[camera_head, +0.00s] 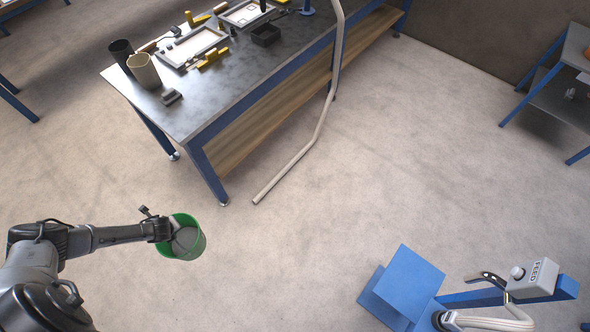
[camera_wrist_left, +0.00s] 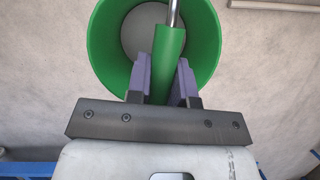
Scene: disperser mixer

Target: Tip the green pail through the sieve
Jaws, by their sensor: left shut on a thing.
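The green pail (camera_head: 193,248) hangs from my left gripper (camera_head: 168,229) at the lower left of the head view, over bare floor. In the left wrist view the pail (camera_wrist_left: 97,45) shows its open mouth and grey inside. There the left gripper (camera_wrist_left: 164,78) is shut on a green grip, with a metal rod running up from it across the mouth. I cannot make out a sieve for certain in either view. My right gripper is not in view.
A workbench (camera_head: 190,115) with trays, tools and two cups stands at the top left. A pale bent pipe (camera_head: 323,110) reaches the floor beside it. A blue machine with a FEED box (camera_head: 533,277) stands at the lower right. The floor between is clear.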

